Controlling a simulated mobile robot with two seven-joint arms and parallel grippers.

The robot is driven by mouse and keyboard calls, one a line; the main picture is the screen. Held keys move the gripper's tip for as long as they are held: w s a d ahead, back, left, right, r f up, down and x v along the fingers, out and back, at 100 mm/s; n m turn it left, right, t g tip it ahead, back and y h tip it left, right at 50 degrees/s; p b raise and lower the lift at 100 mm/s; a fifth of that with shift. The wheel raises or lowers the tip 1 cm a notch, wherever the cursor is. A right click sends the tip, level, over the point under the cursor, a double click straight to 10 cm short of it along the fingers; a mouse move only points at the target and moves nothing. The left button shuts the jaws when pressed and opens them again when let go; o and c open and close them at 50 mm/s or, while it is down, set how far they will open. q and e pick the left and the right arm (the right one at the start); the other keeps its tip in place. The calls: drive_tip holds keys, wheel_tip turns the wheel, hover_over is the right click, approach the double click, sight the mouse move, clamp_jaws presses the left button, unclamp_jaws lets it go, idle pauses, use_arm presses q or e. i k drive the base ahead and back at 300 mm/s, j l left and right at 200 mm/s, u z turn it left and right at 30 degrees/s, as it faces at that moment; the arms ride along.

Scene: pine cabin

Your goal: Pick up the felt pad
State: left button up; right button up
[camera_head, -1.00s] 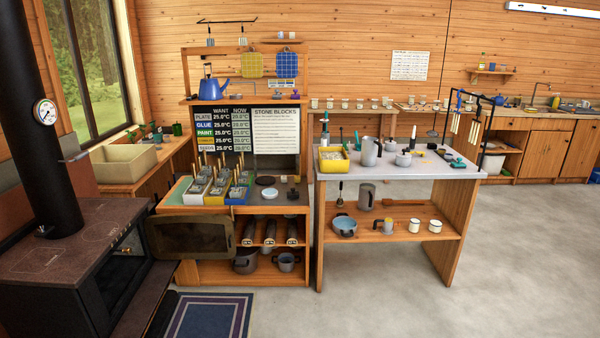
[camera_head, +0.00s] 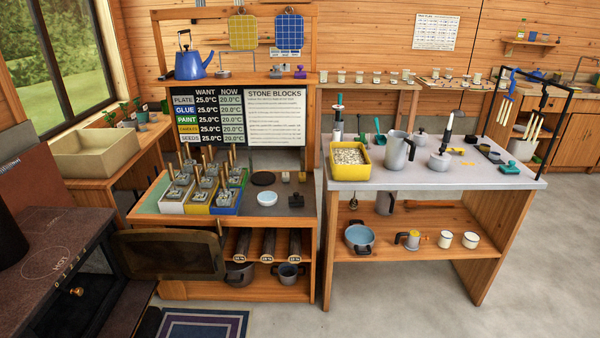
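No item is labelled as the felt pad. A flat dark round disc (camera_head: 263,178) that could be it lies on the bench top (camera_head: 292,208), behind a pale round dish (camera_head: 267,199). I cannot tell its material. A yellow square pad (camera_head: 243,32) and a blue square pad (camera_head: 289,31) with grid patterns hang on the rack above the shelf. Neither of my grippers is in view.
Stone blocks with wooden handles (camera_head: 202,182) fill trays left of the disc. A dark open door (camera_head: 170,254) juts out below the bench, near the black stove (camera_head: 70,230). A grey-topped table (camera_head: 400,178) stands right. Floor at right is clear.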

sight(295, 200)
drive_tip(key=i+u, duration=0.1)
drive_tip(key=i, duration=0.6)
drive_tip(key=i+l, duration=0.15)
drive_tip(key=i, duration=0.55)
drive_tip(key=i+u, duration=0.25)
drive_tip(key=i, duration=0.4)
drive_tip(key=i+l+u, duration=0.25)
drive_tip(key=i, duration=0.4)
drive_tip(key=j, duration=0.05)
